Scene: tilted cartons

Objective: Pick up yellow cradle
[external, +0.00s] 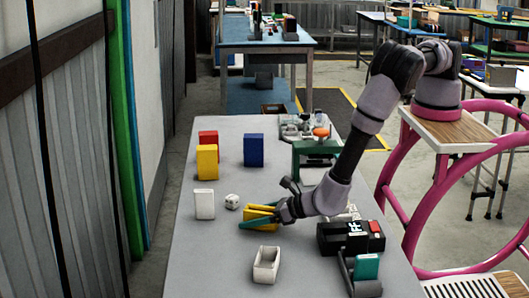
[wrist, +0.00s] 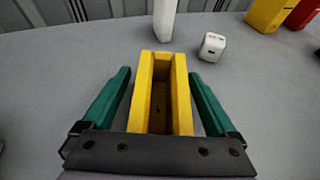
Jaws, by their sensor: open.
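The yellow cradle (wrist: 147,92) is an open trough with two long side walls. In the wrist view it lies between the two green fingers of my gripper (wrist: 160,98), with a gap visible on each side. My gripper is open. In the external view the cradle (external: 262,209) sits on the grey table, and my gripper (external: 256,218) is low around it from the right. The near end of the cradle is hidden by the dark gripper body.
A white carton (external: 204,204) and a white die-like cube (external: 232,201) stand just beyond the cradle. A white tray (external: 266,264) lies in front. Yellow (external: 207,161), red (external: 208,138) and blue (external: 253,150) cartons stand farther back. A black device (external: 348,236) is at right.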

